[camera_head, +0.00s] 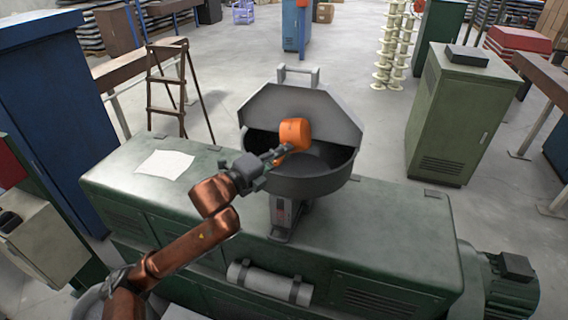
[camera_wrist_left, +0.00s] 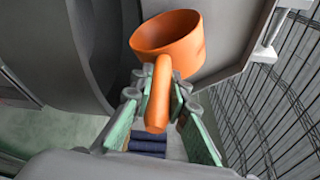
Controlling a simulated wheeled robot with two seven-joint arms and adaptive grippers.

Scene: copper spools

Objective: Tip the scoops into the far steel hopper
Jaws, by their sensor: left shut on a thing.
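An orange scoop (camera_head: 295,133) is held by my left gripper (camera_head: 276,156) above the grey steel hopper (camera_head: 305,186). The hopper is a round bowl with its flat lid raised at the back, on a green machine cabinet. In the left wrist view the scoop (camera_wrist_left: 168,42) shows its cup and its handle, and the fingers of the left gripper (camera_wrist_left: 158,100) are shut on the handle. The scoop is close to the lid (camera_head: 306,107). My right gripper is not in view.
The green cabinet top (camera_head: 390,212) is mostly clear, with a white sheet (camera_head: 164,164) at its left. A brown stepladder (camera_head: 166,88) stands behind it. A green cabinet (camera_head: 461,112) stands at right, a blue cabinet (camera_head: 48,105) at left.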

